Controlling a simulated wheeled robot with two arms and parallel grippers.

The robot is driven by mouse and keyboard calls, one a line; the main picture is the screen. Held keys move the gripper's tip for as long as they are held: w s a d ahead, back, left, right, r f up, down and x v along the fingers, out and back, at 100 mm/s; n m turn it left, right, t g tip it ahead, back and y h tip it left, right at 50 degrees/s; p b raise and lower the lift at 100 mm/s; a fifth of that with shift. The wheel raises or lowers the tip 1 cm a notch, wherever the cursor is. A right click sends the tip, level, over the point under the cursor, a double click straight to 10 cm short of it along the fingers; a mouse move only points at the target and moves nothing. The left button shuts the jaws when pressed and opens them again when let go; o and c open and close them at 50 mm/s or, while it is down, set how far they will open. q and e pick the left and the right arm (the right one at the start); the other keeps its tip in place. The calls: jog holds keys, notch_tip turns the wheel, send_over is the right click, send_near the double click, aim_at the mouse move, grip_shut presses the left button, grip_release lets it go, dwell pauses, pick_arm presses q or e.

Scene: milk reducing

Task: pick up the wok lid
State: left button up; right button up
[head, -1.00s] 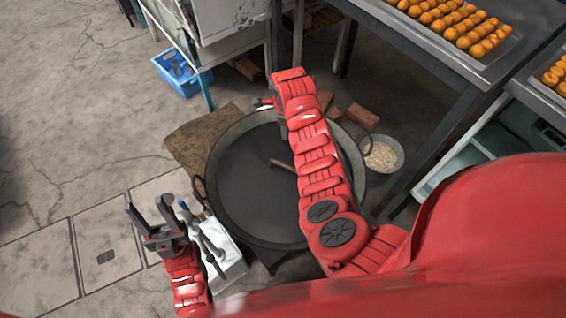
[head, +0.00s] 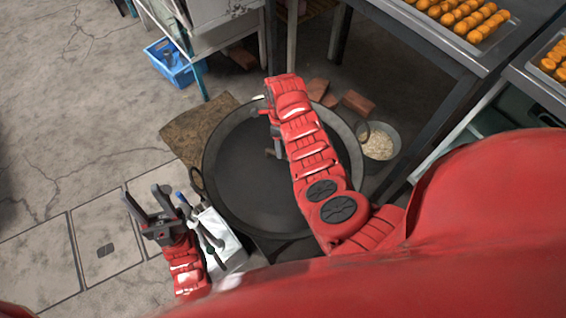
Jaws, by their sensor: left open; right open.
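A large dark round wok (head: 240,180) sits low on the floor in the middle of the view. I cannot make out a separate wok lid; a short brownish piece, perhaps a handle (head: 275,153), shows over the wok beside my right arm. My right gripper (head: 264,125) is over the far part of the wok, mostly hidden by its own red arm, and is open. I cannot tell whether it touches anything. My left gripper (head: 150,213) is open and empty, left of the wok and above the floor.
A white box with bottles or tools (head: 222,240) stands beside the wok at lower left. A bowl of pale pieces (head: 378,145) and bricks (head: 357,103) lie to its right. A blue crate (head: 172,65) is behind. A table with trays of orange food (head: 470,45) is at upper right.

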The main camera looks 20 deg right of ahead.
jog(key=shift+s+f+b, duration=0.15)
jog(key=shift+f, duration=1.35)
jog(key=shift+s+f+b, duration=0.15)
jog(key=shift+f, duration=1.35)
jog(key=shift+f, duration=0.25)
grip_shut()
